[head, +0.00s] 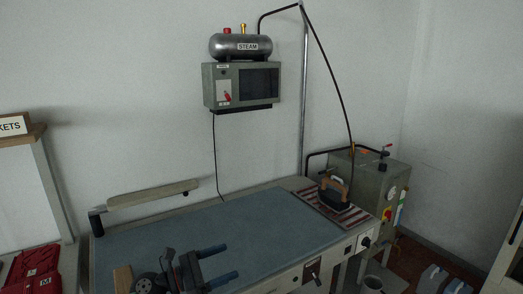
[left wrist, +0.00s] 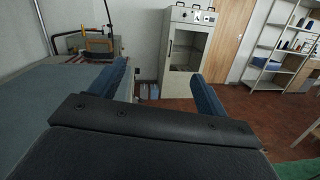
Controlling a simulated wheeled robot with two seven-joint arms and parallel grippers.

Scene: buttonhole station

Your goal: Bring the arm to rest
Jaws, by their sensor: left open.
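My left gripper (head: 222,264) is at the bottom of the head view, over the front part of the blue-grey ironing table (head: 215,225). Its two blue fingers are spread apart with nothing between them. In the left wrist view the fingers (left wrist: 158,88) also stand wide apart, pointing past the table towards a grey cabinet. My right gripper does not show in either view.
An iron (head: 335,192) stands on a striped rest (head: 318,207) at the table's right end, beside a grey boiler unit (head: 370,182). A padded arm (head: 152,195) runs along the back left. A grey cabinet (left wrist: 186,55) and shelves (left wrist: 285,45) stand beyond.

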